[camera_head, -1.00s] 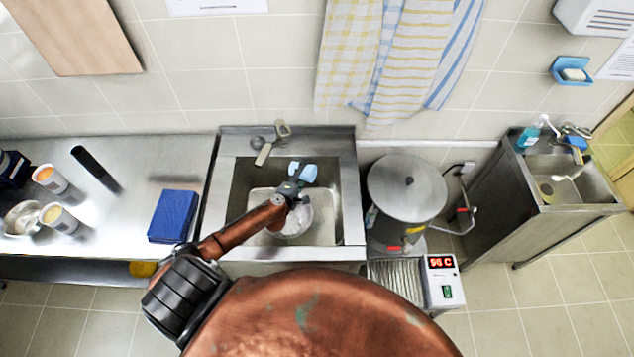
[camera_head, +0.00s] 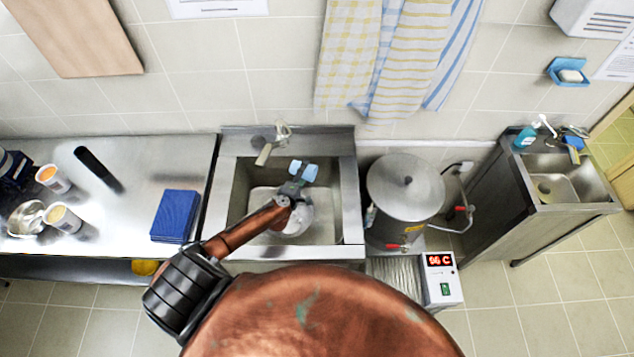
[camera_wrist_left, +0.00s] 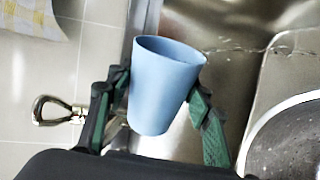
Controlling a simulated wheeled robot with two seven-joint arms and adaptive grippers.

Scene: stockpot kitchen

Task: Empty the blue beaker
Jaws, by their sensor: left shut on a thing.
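The blue beaker (camera_wrist_left: 162,90) is between the fingers of my left gripper (camera_wrist_left: 160,110) in the left wrist view. The gripper is shut on it. In the head view the beaker (camera_head: 304,171) shows as a light blue shape at the tip of my left gripper (camera_head: 297,183), above the sink basin (camera_head: 240,190). The beaker looks tilted, and its rim shows at the top in the wrist view. I cannot see what is inside it. My right gripper is not in view.
A pot or pan (camera_wrist_left: 285,140) is in the sink beside the gripper. The tap (camera_head: 268,145) stands at the back of the sink. Blue cloths (camera_head: 175,214) and tubs (camera_head: 62,218) lie on the left counter.

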